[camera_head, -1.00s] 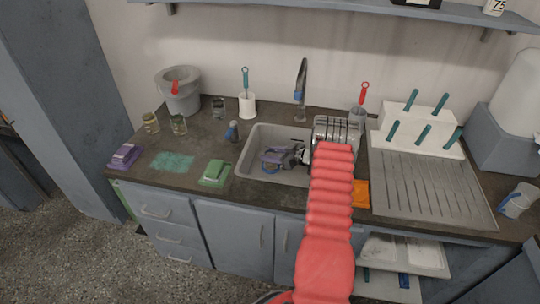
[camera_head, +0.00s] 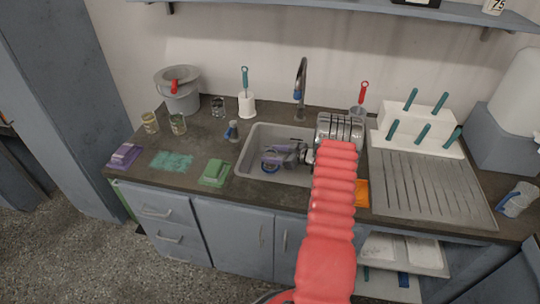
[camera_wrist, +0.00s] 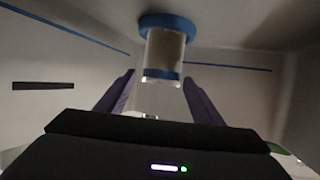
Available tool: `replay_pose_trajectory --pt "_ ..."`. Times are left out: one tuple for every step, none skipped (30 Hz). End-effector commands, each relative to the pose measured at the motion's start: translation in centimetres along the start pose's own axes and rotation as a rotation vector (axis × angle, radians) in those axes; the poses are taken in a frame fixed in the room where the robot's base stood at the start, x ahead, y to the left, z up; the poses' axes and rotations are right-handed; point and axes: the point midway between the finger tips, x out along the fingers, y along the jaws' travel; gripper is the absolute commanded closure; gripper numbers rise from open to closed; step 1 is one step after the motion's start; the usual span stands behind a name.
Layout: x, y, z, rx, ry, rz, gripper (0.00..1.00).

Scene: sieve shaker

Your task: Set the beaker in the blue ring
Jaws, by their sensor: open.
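The blue ring (camera_wrist: 168,22) is on the sink floor and shows in the wrist view at the top. A clear beaker (camera_wrist: 165,48) with a blue band stretches from the ring toward my gripper. Its far end meets the ring; I cannot tell how deep it sits in it. My gripper (camera_wrist: 160,85) is open, with its purple fingers on either side of the beaker and gaps visible. In the head view my gripper (camera_head: 272,157) is low inside the sink, with the blue ring (camera_head: 270,169) just below it. The beaker is hard to make out there.
The sink (camera_head: 252,142) has walls close around my gripper. A tap (camera_head: 301,85) stands behind it.

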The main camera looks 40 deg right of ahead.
Motion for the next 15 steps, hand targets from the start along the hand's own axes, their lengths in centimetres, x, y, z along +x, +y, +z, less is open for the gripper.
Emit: replay_pose_trajectory --pt "-0.8 0.0 -0.1 0.0 0.001 0.001 0.39" --pt "-1.2 0.0 -0.1 0.0 0.001 0.001 0.39" --pt "-1.9 0.1 -0.1 0.0 0.001 0.001 0.39" --pt "-2.4 0.1 -0.1 0.0 0.0 0.001 0.39" --pt "-2.8 0.1 -0.1 0.0 0.0 0.001 0.39" --pt "-3.4 0.0 -0.1 0.0 0.0 0.001 0.39" --pt "-3.8 0.0 0.0 0.001 0.0 0.001 0.39" --pt "-4.2 0.0 0.0 0.001 0.0 0.001 0.39" --pt "-4.7 0.1 -0.1 0.001 0.001 0.001 0.39" --pt "-5.0 0.0 -0.1 0.0 0.001 0.001 0.39" --pt "-5.3 0.0 -0.1 0.0 0.001 0.0 0.39" --pt "-5.5 -0.1 -0.1 0.0 0.001 -0.001 0.39" --pt "-5.7 -0.1 0.0 0.0 0.0 -0.002 0.39" --pt "-5.8 -0.1 0.0 0.0 0.0 -0.002 0.39" --pt "-5.9 -0.1 0.0 0.0 0.0 -0.002 0.39"
